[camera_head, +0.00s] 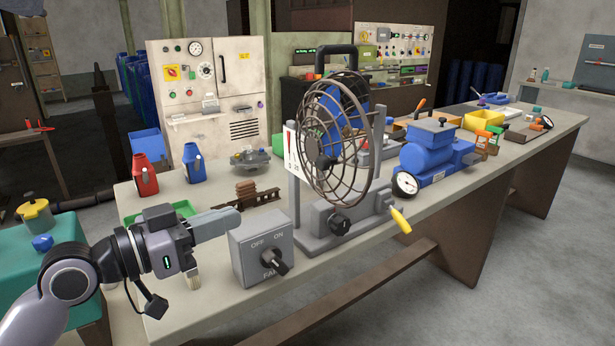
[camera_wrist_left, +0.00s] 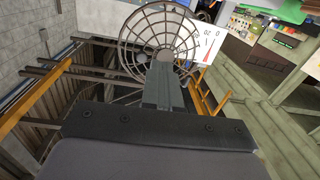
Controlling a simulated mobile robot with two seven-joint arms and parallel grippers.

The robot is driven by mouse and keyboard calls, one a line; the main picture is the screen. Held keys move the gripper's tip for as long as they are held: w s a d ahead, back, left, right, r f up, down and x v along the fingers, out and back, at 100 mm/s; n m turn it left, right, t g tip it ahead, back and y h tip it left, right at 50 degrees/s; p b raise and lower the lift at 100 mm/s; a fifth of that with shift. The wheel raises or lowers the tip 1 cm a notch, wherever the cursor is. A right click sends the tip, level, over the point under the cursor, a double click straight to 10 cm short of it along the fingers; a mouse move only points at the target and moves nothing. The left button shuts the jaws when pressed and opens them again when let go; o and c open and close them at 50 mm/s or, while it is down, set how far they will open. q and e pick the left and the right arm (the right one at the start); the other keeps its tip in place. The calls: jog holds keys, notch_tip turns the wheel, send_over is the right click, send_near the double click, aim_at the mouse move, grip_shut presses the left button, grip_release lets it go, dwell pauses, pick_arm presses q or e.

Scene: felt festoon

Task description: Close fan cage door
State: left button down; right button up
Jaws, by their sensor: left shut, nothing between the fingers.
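The fan (camera_head: 345,112) has blue parts and a dark round wire cage door (camera_head: 373,150) on a grey base (camera_head: 330,218) on the workbench. The door's rim stands out from the fan, angled, so the door looks open. My left gripper (camera_head: 232,220) is shut and empty, left of the fan, above and behind the grey OFF/ON FAN switch box (camera_head: 262,255). It does not touch the cage. In the left wrist view my shut fingers (camera_wrist_left: 164,85) point at the round wire cage (camera_wrist_left: 160,32). My right gripper is not in view.
A white gauge card (camera_head: 291,160) stands left of the cage. A blue machine with a dial (camera_head: 428,150) and a yellow handle (camera_head: 400,220) are to the right. Red and blue bottles (camera_head: 144,175) and a brown rack (camera_head: 252,200) stand behind my gripper.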

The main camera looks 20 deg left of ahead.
pick_arm(q)
notch_tip(320, 180, up, 4)
jog(key=s+m+h, duration=0.1)
jog(key=h, duration=0.1)
jog(key=p, duration=0.4)
send_near(321, 166)
jog(key=x, duration=0.5)
jog(key=shift+w+d+r, duration=0.15)
jog(key=shift+w, duration=0.2)
jog(key=shift+w+d+m, duration=0.3)
jog(key=shift+w+d, duration=0.05)
jog(key=shift+w, duration=0.05)
jog(key=shift+w+d, duration=0.1)
